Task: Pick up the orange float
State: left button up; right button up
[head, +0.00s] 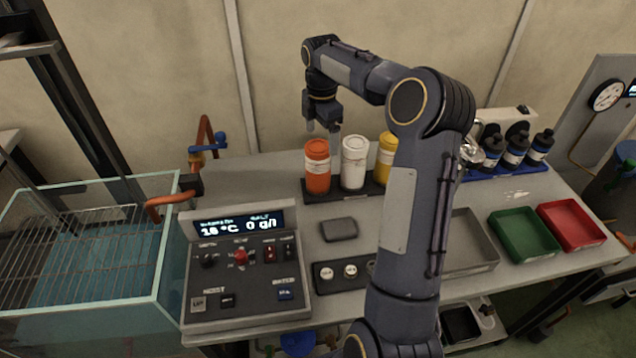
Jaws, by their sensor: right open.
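The orange float (317,170), an orange cylinder with a pale label band, stands upright in a dark rack at the back of the bench. A white cylinder (353,168) and a yellow one (384,160) stand to its right in the same rack. My right gripper (322,129) points down just above the orange float, with its fingers apart and nothing between them. One fingertip shows near the gap between the orange and white cylinders; I cannot tell whether it touches either. My left gripper is not in view.
A control box (245,268) with a lit display stands at the front left, beside a glass tank (90,250). A grey block (339,229) lies in front of the rack. Green (524,234) and red (570,225) trays and dark bottles (515,147) are on the right.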

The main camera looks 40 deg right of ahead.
aim_at(318, 147)
jog(key=f, duration=0.4)
jog(key=f+p, duration=0.1)
jog(key=f, duration=0.1)
jog(key=shift+w+a+f, duration=0.25)
jog(key=shift+a+f, duration=0.05)
jog(key=shift+a, duration=0.05)
jog(key=c, duration=1.7)
jog(key=shift+r, duration=0.1)
jog(key=shift+c, duration=0.2)
